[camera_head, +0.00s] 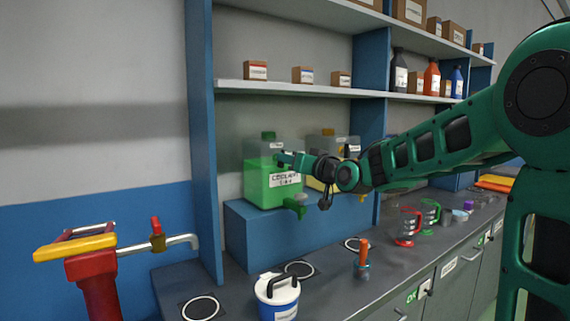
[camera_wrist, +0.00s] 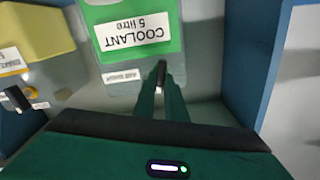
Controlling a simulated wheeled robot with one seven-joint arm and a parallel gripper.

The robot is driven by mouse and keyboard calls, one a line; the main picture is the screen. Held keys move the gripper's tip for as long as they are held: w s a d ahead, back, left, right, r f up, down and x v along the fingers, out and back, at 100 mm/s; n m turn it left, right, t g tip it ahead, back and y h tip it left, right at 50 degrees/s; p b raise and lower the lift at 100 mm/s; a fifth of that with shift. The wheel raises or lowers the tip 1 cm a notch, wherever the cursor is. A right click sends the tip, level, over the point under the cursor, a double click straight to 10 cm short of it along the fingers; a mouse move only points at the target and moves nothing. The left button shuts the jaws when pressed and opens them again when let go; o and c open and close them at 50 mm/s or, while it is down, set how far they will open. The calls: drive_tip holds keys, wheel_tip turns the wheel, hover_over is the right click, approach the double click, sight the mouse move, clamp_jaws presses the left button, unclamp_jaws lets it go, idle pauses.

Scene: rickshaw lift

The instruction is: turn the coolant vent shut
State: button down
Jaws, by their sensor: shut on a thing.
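The coolant tank (camera_head: 262,183) is a clear box with green liquid and a white label. It stands on a blue block. In the wrist view the tank (camera_wrist: 99,30) appears upside down, with a small label beside the fingertips. My gripper (camera_head: 284,158) reaches in from the right to the tank's upper front. In the wrist view my gripper (camera_wrist: 161,88) is shut on the coolant vent (camera_wrist: 161,72), a small dark piece between the fingertips. The fingers hide part of the vent, and its turn angle is hard to tell.
A green tap (camera_head: 296,205) juts from the tank's lower front. A yellow tank (camera_head: 318,184) stands right behind my wrist. A blue upright (camera_head: 204,140) and a shelf (camera_head: 290,90) frame the space. A white-blue tub (camera_head: 277,298) and orange-handled tool (camera_head: 363,258) stand on the counter.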

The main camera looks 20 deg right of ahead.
drive_tip(key=shift+d+f+m, duration=0.1)
drive_tip(key=shift+f+m, duration=0.05)
drive_tip(key=shift+m, duration=2.25)
drive_tip(key=shift+d+f+m, duration=0.1)
drive_tip(key=shift+d+m, duration=0.05)
drive_tip(key=shift+m, duration=2.25)
drive_tip(key=shift+d+f+m, duration=0.1)
drive_tip(key=shift+f+m, duration=0.05)
drive_tip(key=shift+m, duration=2.25)
drive_tip(key=c, duration=1.8)
unclamp_jaws()
drive_tip(key=shift+w, duration=0.1)
